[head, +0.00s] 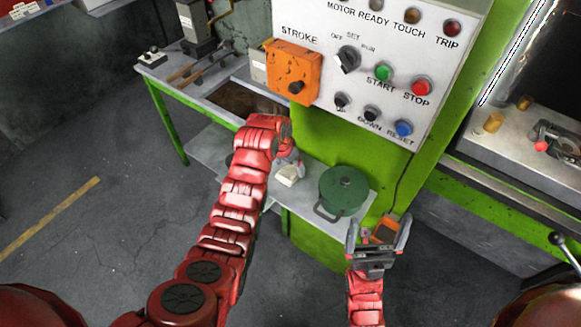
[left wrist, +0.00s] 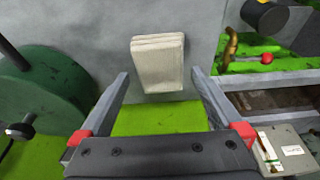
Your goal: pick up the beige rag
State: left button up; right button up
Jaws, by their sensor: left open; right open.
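The beige rag (head: 288,175) is a small folded pad on the grey lower shelf, beside the green press body. In the left wrist view the rag (left wrist: 158,65) lies ahead of my left gripper (left wrist: 160,78), roughly centred between its two spread fingers. My left gripper (head: 291,156) is open and close to the rag in the head view; I cannot tell whether it touches it. My right gripper (head: 380,221) is open with nothing visibly held, lower right of the rag, its fingers pointing away from me.
A green lidded pot (head: 345,188) stands on the shelf right of the rag. An orange-and-dark object (head: 387,228) shows behind my right gripper. The control panel (head: 380,65) with the orange stroke box (head: 294,72) rises above. A green-framed bench (head: 166,90) with tools stands at left.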

pick_arm(q)
jog(key=shift+x, duration=1)
jog(key=c, duration=1.2)
